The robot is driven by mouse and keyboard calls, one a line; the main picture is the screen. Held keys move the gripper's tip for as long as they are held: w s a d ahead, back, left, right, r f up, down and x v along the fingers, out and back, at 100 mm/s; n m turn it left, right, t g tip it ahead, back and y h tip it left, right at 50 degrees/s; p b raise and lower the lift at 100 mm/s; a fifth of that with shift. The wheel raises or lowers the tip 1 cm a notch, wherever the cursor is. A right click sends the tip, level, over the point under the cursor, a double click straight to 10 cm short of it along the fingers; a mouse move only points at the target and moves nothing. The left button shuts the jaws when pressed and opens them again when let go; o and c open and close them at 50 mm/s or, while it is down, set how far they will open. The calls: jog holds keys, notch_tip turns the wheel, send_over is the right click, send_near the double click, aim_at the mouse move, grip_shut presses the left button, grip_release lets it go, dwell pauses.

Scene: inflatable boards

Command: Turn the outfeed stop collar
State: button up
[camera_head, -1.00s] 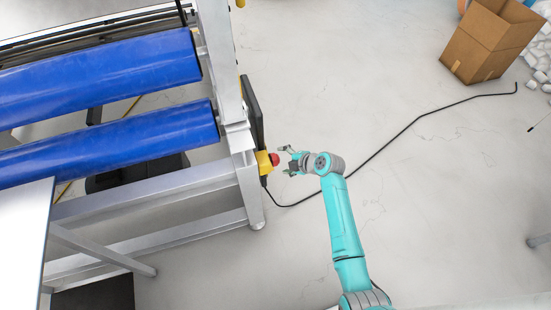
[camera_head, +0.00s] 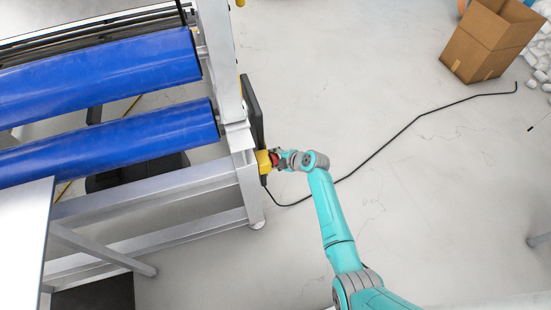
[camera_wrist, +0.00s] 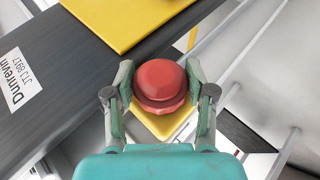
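The outfeed stop is a red mushroom-shaped head with a red collar (camera_wrist: 160,85) on a yellow box, seen in the wrist view between my fingers. In the head view the red part (camera_head: 275,160) shows small at the end of the yellow box (camera_head: 263,162), partly covered by my gripper (camera_head: 281,158). In the wrist view my gripper (camera_wrist: 160,88) is open, with one finger on each side of the red head. The fingers are close to its sides, with narrow gaps beside the collar; firm contact cannot be seen.
The conveyor's grey frame (camera_head: 247,185) and blue rollers (camera_head: 110,135) stand to the left. A dark panel (camera_wrist: 60,80) with a white label lies beside the stop. A black cable (camera_head: 400,135) crosses the floor. A cardboard box (camera_head: 485,45) stands far right.

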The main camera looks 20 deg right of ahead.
jog(key=c, duration=0.3)
jog(key=shift+c, duration=0.2)
